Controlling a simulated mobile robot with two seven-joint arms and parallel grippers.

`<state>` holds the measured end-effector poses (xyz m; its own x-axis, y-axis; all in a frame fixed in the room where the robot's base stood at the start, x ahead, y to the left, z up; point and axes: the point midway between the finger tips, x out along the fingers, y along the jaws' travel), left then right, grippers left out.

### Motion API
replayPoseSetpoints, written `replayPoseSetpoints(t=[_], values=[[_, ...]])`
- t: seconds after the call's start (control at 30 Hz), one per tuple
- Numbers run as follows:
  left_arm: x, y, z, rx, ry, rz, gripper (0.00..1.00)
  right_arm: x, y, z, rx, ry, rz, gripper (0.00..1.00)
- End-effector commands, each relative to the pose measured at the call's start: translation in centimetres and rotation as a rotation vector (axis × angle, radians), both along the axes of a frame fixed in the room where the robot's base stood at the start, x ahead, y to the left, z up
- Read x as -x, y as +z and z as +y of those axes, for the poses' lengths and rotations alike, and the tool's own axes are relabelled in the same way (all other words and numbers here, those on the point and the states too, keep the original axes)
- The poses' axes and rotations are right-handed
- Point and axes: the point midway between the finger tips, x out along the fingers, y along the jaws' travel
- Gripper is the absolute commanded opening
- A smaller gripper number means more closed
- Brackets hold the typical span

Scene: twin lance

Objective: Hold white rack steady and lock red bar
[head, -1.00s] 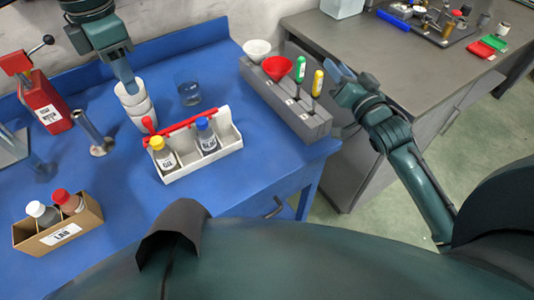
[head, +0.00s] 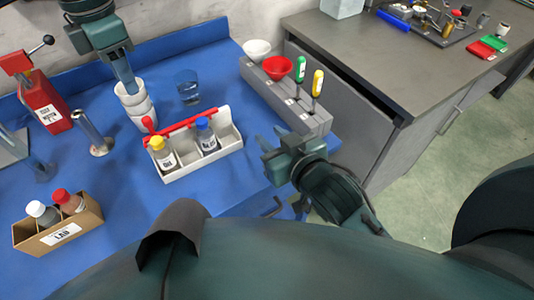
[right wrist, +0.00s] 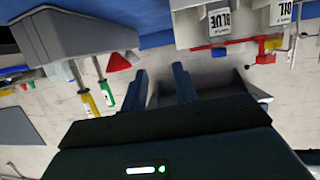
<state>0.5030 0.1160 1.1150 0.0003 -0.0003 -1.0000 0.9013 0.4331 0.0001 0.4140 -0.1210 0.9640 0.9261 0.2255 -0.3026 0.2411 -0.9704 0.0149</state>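The white rack (head: 207,164) stands on the blue table and holds a yellow-capped bottle (head: 163,158) and a blue-capped bottle (head: 205,137). The red bar (head: 180,129) runs along the rack's back top edge, with a red knob (head: 148,123) near its left end. In the right wrist view, the rack (right wrist: 190,33) and red bar (right wrist: 215,46) appear at the upper right. My right gripper (head: 271,143) is open and empty, right of the rack and apart from it; its fingers (right wrist: 160,70) show a gap. My left gripper (head: 133,87) is at the stacked white cups; its fingers are unclear.
A grey holder (head: 305,118) with a red funnel (head: 278,68) and screwdrivers stands behind my right gripper. A clear beaker (head: 187,88) is behind the rack. A cardboard box (head: 85,218) of bottles and a red press (head: 42,100) are left.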

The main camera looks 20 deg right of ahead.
Motion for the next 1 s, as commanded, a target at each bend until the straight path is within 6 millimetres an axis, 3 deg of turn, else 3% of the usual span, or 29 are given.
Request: replayPoseSetpoints(t=[0.1, 0.27, 0.8, 1.0], values=[[0.0, 0.0, 0.0, 0.0, 0.0, 0.0, 0.36, 2.0, -1.1, 1.5, 0.003, 0.029, 0.063, 0.29], [0.0, 0.0, 0.0, 0.0, 0.0, 0.0, 0.36, 2.2, -1.7, 2.3, 0.008, 0.043, 0.086, 0.29], [0.0, 0.0, 0.0, 0.0, 0.0, 0.0, 0.36, -6.2, -5.3, 4.7, 0.009, 0.042, 0.086, 0.29], [0.0, 0.0, 0.0, 0.0, 0.0, 0.0, 0.36, -8.3, -6.3, 5.4, 0.008, 0.042, 0.086, 0.29]])
